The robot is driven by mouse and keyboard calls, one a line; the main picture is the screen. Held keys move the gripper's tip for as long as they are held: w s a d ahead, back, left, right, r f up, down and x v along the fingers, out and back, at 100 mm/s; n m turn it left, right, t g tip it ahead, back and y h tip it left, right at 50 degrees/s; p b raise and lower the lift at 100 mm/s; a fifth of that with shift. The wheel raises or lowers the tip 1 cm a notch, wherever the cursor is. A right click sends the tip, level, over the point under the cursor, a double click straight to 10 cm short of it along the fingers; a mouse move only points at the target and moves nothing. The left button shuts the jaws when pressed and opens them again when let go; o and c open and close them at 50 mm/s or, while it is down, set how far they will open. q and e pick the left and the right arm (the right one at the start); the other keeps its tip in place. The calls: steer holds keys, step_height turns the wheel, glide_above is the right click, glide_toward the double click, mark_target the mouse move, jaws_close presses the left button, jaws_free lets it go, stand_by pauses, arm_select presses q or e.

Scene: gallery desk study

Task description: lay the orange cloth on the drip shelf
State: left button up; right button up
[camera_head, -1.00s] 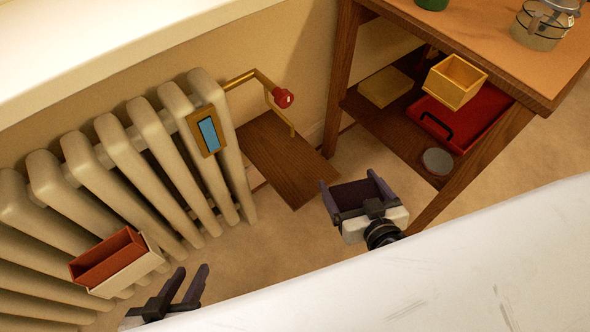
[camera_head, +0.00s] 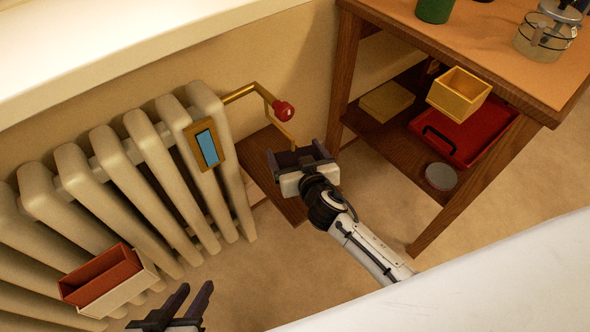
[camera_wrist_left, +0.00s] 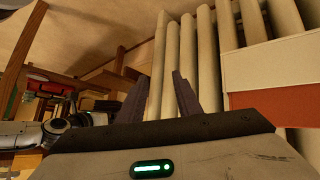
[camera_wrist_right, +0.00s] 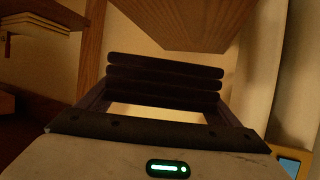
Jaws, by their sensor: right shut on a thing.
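The drip shelf (camera_head: 262,150), a brown wooden board, sits low by the wall, right of the radiator and below the brass pipe. It also shows at the top of the right wrist view (camera_wrist_right: 190,22). My right gripper (camera_head: 301,156) overlaps the shelf's right part in the head view. It is shut on a dark, layered thing, clearest in the right wrist view (camera_wrist_right: 165,74). No orange colour shows on it, so I cannot tell if it is the orange cloth. My left gripper (camera_head: 190,298) is open and empty, low beside the radiator.
The radiator (camera_head: 125,170) carries a red and cream box (camera_head: 140,282). A brass pipe with a red knob (camera_head: 284,111) juts out above the shelf. A wooden desk (camera_head: 400,150) with a red tray (camera_head: 470,135) stands to the right. Bare floor lies between.

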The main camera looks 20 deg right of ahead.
steer(key=shift+s+d+f, duration=0.1)
steer(key=shift+s+f, duration=0.1)
steer(key=shift+f, duration=1)
step_height(320, 180, down, 4)
steer(key=b, duration=0.3)
steer(key=shift+w+f, duration=0.1)
steer(key=shift+f, duration=0.15)
arm_select(q)
steer(key=shift+w+d+f+m+g+h, duration=0.15)
steer(key=shift+w+d+f+m+g, duration=0.15)
steer(key=shift+d+f, duration=0.25)
steer(key=shift+w+d+f+m+g+h, duration=0.15)
steer(key=shift+d+f+m+g, duration=0.2)
steer(key=shift+f, duration=0.2)
arm_select(e)
steer(key=shift+w, duration=0.1)
steer(key=shift+f, duration=0.25)
steer(key=o, duration=1)
steer(key=shift+r, duration=0.1)
arm_select(q)
steer(key=shift+d, duration=0.15)
